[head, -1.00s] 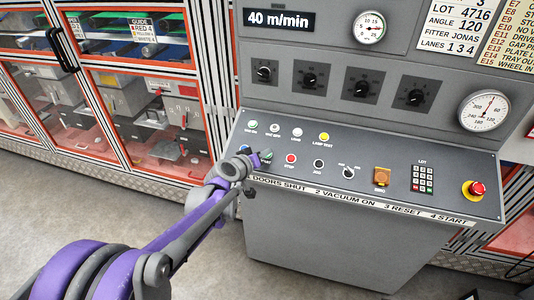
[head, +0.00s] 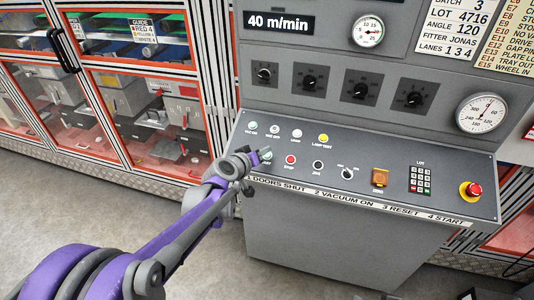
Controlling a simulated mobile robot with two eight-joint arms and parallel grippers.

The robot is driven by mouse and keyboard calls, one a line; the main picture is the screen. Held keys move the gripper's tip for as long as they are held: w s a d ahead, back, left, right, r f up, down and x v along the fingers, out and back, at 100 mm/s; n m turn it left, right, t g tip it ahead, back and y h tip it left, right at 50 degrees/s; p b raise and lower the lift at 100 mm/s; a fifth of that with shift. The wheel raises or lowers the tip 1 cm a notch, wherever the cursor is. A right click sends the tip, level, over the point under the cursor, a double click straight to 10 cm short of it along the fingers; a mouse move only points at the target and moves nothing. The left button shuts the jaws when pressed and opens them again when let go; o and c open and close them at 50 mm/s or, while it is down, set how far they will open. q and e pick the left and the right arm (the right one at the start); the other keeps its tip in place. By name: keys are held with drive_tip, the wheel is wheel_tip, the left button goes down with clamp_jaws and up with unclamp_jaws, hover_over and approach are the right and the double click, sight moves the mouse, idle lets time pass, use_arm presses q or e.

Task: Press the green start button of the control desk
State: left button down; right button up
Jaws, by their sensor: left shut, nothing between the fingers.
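The control desk (head: 330,197) has a sloped grey panel. The green start button (head: 266,154) is at the left of its lower row, with part of its label showing; my gripper partly covers it. My left gripper (head: 257,158) is shut and empty, its tips at the button's left edge. I cannot tell whether they touch it. The hand hides the panel left of the button. My right gripper is not in view.
A red stop button (head: 290,160) sits just right of the start button, then a black jog button (head: 318,165). A red emergency knob (head: 473,189) is at the far right. Orange-framed cabinet doors (head: 150,120) stand at the left.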

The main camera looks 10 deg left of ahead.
use_arm(q)
drive_tip(key=r+p, duration=0.1)
drive_tip(key=r, duration=0.1)
drive_tip(key=s+r, duration=0.1)
drive_tip(key=shift+s+r+p, duration=0.15)
drive_tip(key=shift+r+p, duration=0.25)
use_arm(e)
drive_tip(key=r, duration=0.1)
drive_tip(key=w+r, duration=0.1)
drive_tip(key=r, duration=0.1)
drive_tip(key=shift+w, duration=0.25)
use_arm(q)
drive_tip(key=shift+s, duration=0.15)
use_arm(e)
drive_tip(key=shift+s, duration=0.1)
